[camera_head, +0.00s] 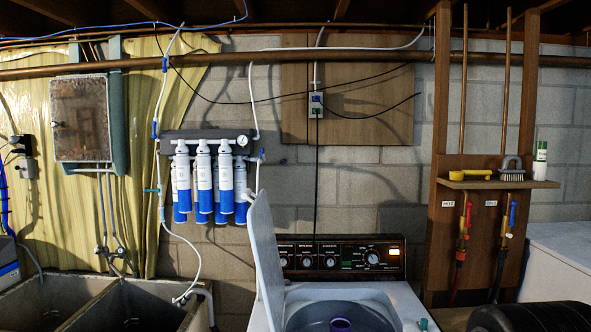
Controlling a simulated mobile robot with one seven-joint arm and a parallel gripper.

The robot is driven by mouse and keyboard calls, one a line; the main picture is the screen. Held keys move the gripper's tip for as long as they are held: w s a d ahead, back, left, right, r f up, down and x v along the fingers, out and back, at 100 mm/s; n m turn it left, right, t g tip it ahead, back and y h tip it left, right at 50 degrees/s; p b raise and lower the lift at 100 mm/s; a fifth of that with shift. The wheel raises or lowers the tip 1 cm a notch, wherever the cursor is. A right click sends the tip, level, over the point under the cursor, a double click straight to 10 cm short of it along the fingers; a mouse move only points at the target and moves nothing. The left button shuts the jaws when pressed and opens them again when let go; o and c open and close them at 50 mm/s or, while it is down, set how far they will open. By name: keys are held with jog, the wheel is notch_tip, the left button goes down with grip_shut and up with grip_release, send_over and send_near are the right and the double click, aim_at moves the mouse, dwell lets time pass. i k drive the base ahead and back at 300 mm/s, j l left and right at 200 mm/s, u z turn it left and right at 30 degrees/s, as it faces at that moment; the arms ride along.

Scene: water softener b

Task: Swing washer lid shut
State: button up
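The washer (390,295) stands at the bottom centre, its top partly cut off by the lower picture edge. Its pale grey lid (264,262) is open. The lid stands steeply on the left side of the opening and leans a little to the left. The round tub (310,316) is uncovered, with a purple piece (341,325) at its centre. The dark control panel (340,258) with knobs is behind the opening, and the lid overlaps its left end. My gripper is not in view.
Concrete sinks (130,303) stand left of the washer. Blue-and-white filter cartridges (224,180) hang on the wall behind the lid. A wooden frame with a small shelf (500,184) is at right. A small teal item (422,324) is at the washer's front right.

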aim_at(260, 228)
jog(key=j+z, duration=0.15)
jog(key=z, duration=0.9)
jog(key=j, duration=1.15)
jog(key=i+j, duration=0.1)
jog(key=j, duration=1)
